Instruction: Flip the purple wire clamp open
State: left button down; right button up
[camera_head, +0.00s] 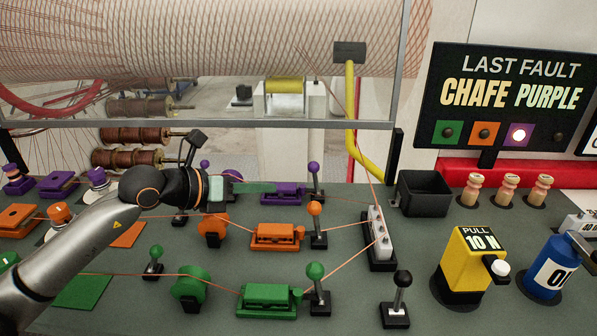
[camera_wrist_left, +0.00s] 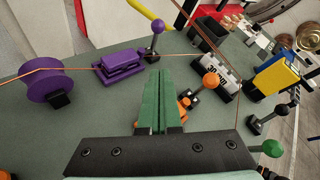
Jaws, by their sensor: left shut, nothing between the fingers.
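The purple wire clamp (camera_head: 288,200) is a low block on the grey-green bench, and its lid looks flat. It also shows in the left wrist view (camera_wrist_left: 119,66), with the thin orange wire running through it. A purple-knobbed lever (camera_head: 313,167) stands upright at its right end. My left gripper (camera_head: 272,187) has green fingers, pressed together and empty. In the head view the fingertips overlap the clamp's left end. In the left wrist view the gripper (camera_wrist_left: 164,75) points to the right of the clamp, apart from it in the picture. I cannot tell the exact gap. My right gripper is not in view.
The purple spool (camera_wrist_left: 45,84) is left of the clamp. Orange (camera_head: 277,236) and green (camera_head: 268,302) clamps, each with a knobbed lever, sit nearer. A white terminal block (camera_head: 380,232) and black bin (camera_head: 425,192) stand to the right. The fault screen (camera_head: 515,95) reads "CHAFE PURPLE".

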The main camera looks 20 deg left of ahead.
pick_arm(q)
jog(key=p, duration=0.1)
send_near(315, 174)
jog(key=d+f, duration=0.2)
jog(key=f, duration=0.1)
jog(key=shift+w+f, duration=0.15)
jog(key=shift+f, duration=0.05)
jog(key=shift+w+d+r+p, duration=0.15)
jog(key=shift+w+r, duration=0.1)
jog(key=shift+w, duration=0.3)
jog(key=shift+w+d+r+p, duration=0.1)
jog(key=shift+w+r+p, duration=0.1)
jog(key=shift+w, duration=0.35)
jog(key=shift+w+d+r, duration=0.1)
jog(key=shift+w+d, duration=0.05)
jog(key=shift+w, duration=0.45)
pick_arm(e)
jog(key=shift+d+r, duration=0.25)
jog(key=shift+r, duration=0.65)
pick_arm(q)
jog(key=shift+r, duration=0.1)
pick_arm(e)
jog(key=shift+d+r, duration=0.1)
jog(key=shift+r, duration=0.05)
